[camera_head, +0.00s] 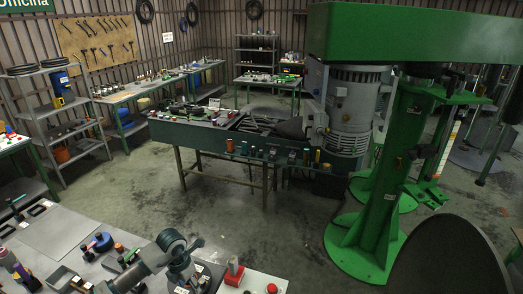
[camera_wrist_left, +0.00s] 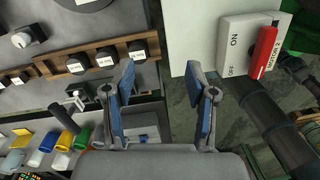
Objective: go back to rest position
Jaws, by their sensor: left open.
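My left gripper (camera_head: 196,243) shows low in the head view, above the front workbench (camera_head: 60,233). The left wrist view shows its two blue-padded fingers (camera_wrist_left: 161,85) spread apart with nothing between them. The gap lies over the bench edge and dark floor. Right of the fingers is a white switch box (camera_wrist_left: 238,42) marked ON and OFF with a red lever (camera_wrist_left: 263,50). The red part (camera_head: 234,266) on the bench, right of the gripper in the head view, may be that lever. My right gripper is in neither view.
A green disperser machine (camera_head: 382,190) stands at the right. A long dark bench (camera_head: 215,137) with several small items stands mid-room. In the wrist view, a wooden rack (camera_wrist_left: 105,54) and coloured tubes (camera_wrist_left: 64,141) lie left. Floor (camera_head: 130,190) between the benches is clear.

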